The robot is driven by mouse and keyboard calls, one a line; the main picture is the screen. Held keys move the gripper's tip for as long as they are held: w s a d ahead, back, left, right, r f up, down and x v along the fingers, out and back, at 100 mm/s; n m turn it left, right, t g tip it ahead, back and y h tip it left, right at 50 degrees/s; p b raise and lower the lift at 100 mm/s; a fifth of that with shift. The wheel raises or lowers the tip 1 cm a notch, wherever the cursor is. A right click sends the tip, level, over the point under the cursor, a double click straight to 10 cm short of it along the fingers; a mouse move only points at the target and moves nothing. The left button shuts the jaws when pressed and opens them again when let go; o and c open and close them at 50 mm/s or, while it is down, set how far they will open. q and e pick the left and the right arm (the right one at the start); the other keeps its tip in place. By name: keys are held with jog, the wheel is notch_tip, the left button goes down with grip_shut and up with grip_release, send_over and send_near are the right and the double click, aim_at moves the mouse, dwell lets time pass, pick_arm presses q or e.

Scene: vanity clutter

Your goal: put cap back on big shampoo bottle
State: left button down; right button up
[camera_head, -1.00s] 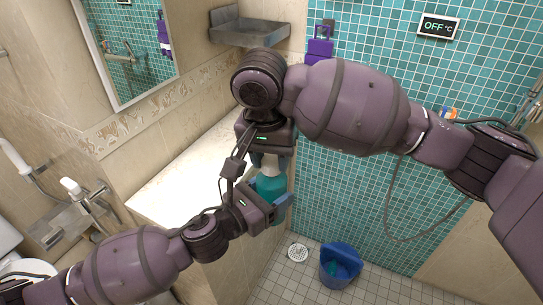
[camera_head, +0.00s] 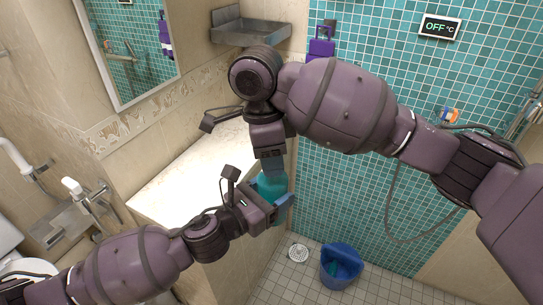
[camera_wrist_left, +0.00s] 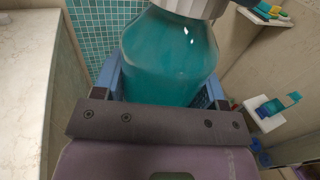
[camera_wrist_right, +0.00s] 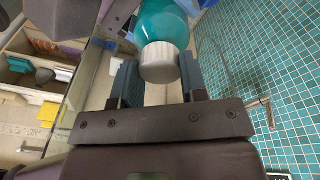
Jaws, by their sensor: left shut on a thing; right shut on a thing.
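The big shampoo bottle (camera_head: 271,184) is teal and translucent, held in the air beyond the counter's edge. My left gripper (camera_head: 268,197) is shut around its body, with a blue finger on each side in the left wrist view (camera_wrist_left: 160,85). A pale silvery cap (camera_wrist_right: 159,62) sits at the bottle's neck, in line with it. My right gripper (camera_wrist_right: 160,75) is shut on the cap from above. The cap's ribbed side shows at the top of the left wrist view (camera_wrist_left: 193,8). Whether the threads are engaged is hidden. In the head view my right gripper mostly hides the cap.
A white counter (camera_head: 185,180) lies left of the bottle. A blue bucket (camera_head: 341,266) stands on the tiled floor below. A metal shelf (camera_head: 250,32) and a purple bottle (camera_head: 321,46) are at the back wall. A mirror (camera_head: 128,45) hangs at upper left.

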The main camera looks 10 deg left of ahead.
jog(key=o, duration=0.9)
jog(key=shift+r, duration=0.1)
jog(key=shift+r, duration=2.2)
jog(key=shift+c, duration=0.4)
